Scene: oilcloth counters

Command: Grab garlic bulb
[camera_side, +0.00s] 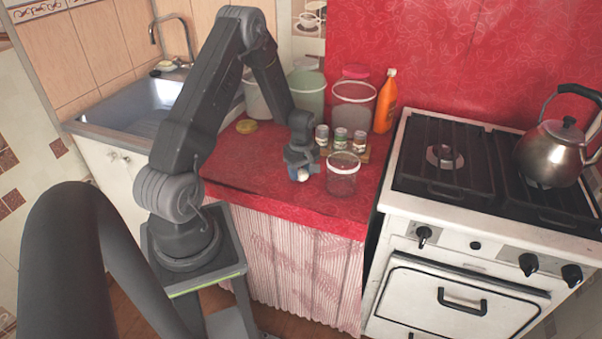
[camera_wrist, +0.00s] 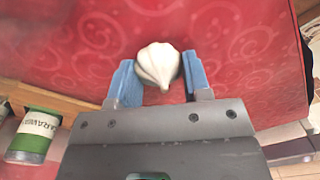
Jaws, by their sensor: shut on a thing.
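A white garlic bulb (camera_wrist: 157,64) sits between the two blue fingers of my gripper (camera_wrist: 160,82) in the wrist view. The fingers are shut on it, one on each side. In the side view my gripper (camera_side: 298,174) is low over the red counter, and the garlic bulb (camera_side: 302,175) shows as a small white patch at its tip. The gripper hides part of the bulb, and I cannot tell whether the bulb touches the counter.
A clear glass jar (camera_side: 342,176) stands close to the right of my gripper. Small spice jars (camera_side: 340,139) stand behind on a wooden rack. An orange bottle (camera_side: 385,102) and larger containers (camera_side: 353,104) line the back. The stove (camera_side: 465,190) is at right. The front-left counter is clear.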

